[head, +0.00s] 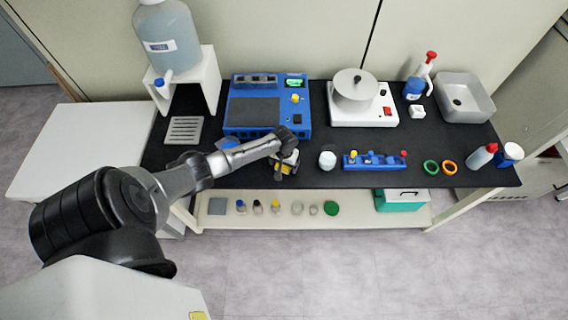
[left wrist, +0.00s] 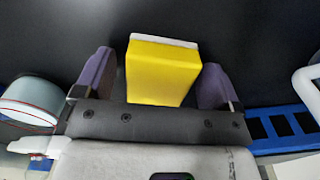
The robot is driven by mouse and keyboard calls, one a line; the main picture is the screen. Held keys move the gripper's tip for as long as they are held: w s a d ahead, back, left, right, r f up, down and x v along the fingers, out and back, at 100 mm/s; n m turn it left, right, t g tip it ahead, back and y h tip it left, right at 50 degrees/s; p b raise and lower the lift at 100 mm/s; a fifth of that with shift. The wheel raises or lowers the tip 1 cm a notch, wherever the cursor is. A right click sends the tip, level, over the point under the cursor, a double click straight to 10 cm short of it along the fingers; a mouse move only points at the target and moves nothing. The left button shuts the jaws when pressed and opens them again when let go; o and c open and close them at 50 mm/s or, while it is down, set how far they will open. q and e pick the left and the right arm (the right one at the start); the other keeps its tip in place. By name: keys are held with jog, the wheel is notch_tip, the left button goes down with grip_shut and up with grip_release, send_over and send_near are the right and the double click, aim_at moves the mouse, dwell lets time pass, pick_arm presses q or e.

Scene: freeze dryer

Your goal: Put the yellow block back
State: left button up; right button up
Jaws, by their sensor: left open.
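The yellow block (left wrist: 163,75), with a pale edge along its top, sits between the two fingers of my left gripper (left wrist: 158,60) in the left wrist view. The fingers are open, with a visible gap on each side of the block. In the head view my left gripper (head: 284,166) is over the front part of the black bench top, just in front of the blue instrument (head: 252,113). There the yellow block (head: 287,168) is partly hidden by the gripper. My right gripper is not in view.
A white jar (head: 327,160) and a blue rack (head: 374,162) with coloured-topped items stand right of the gripper. Green (head: 431,167) and orange rings lie farther right. A white rotary device (head: 363,108) stands behind.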

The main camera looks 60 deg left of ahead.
pick_arm(q)
notch_tip(320, 180, up, 12)
jog(key=p, duration=0.2)
jog(key=s+d+f+m+t, duration=0.1)
jog(key=s+d+m, duration=0.2)
jog(key=s+d, duration=0.5)
jog(key=s+d+f+m, duration=0.1)
jog(key=s+d+m, duration=0.25)
jog(key=d, duration=0.75)
jog(key=s+d+r+m+t, duration=0.2)
jog(key=s+d+r+m, duration=0.1)
jog(key=s+d+r, duration=0.5)
jog(key=shift+s+r+t, duration=0.15)
jog(key=shift+s+t, duration=0.15)
jog(key=shift+d, duration=0.1)
